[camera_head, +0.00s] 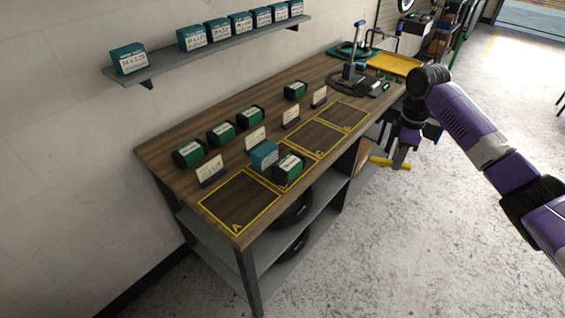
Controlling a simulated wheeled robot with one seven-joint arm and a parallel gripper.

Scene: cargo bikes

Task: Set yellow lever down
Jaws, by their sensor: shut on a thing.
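The yellow lever (381,161) is a thin bright yellow bar in the camera_head view, past the bench's right side and below the height of its top. My gripper (398,160) is shut on it and points down. The lever sticks out to the left of the jaws, and its middle is hidden by them. The wooden workbench (225,137) stands to the left of my gripper. I cannot tell how far the lever is above the floor.
The bench top holds several dark green boxes, a teal box (264,155), label cards and yellow-outlined squares such as A (240,202). A stand (350,70) and yellow tray (394,64) are at its far end. The grey floor (420,240) in front is clear.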

